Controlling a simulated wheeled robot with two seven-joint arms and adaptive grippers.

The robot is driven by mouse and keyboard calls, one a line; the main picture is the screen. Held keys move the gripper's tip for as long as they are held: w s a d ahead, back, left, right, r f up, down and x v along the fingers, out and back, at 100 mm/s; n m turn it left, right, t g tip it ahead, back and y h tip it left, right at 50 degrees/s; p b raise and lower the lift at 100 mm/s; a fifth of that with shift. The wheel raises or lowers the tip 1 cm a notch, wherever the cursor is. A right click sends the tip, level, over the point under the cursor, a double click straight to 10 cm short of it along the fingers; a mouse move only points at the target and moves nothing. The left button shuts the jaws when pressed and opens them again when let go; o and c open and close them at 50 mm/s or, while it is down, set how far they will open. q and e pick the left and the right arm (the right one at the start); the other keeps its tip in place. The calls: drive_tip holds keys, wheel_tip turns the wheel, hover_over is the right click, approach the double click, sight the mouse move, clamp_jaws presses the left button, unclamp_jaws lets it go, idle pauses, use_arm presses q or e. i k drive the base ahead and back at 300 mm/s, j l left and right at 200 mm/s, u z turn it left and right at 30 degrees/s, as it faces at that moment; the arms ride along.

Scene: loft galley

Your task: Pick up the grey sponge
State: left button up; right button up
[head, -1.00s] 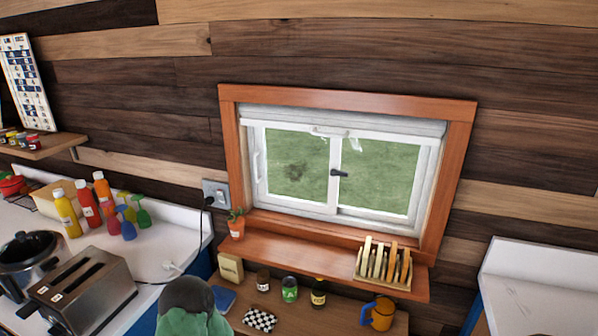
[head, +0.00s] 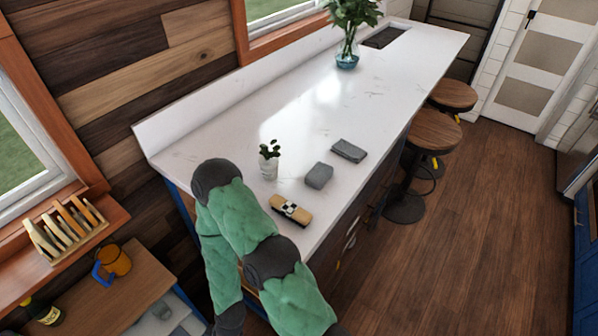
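A small grey block (head: 318,175), which looks like the grey sponge, lies on the white counter (head: 390,88) near its front edge in the head view. A flatter, darker grey piece (head: 348,151), perhaps a folded cloth, lies just behind it to the right, apart from it. One of my green-sleeved arms is in front of the near end of the counter. Neither of my grippers is in view, and nothing touches the grey block.
A small potted plant (head: 269,163) stands left of the block. A flower vase (head: 347,52) is farther back. Stools (head: 433,131) stand along the right side; open wooden floor (head: 480,230) lies beyond.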

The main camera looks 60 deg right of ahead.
sight(319, 174)
drive_tip(key=j+z, duration=0.1)
drive_tip(key=z, duration=1.6)
drive_tip(key=l+z, duration=0.1)
drive_tip(key=z, duration=0.35)
drive_tip(key=i+j, duration=0.05)
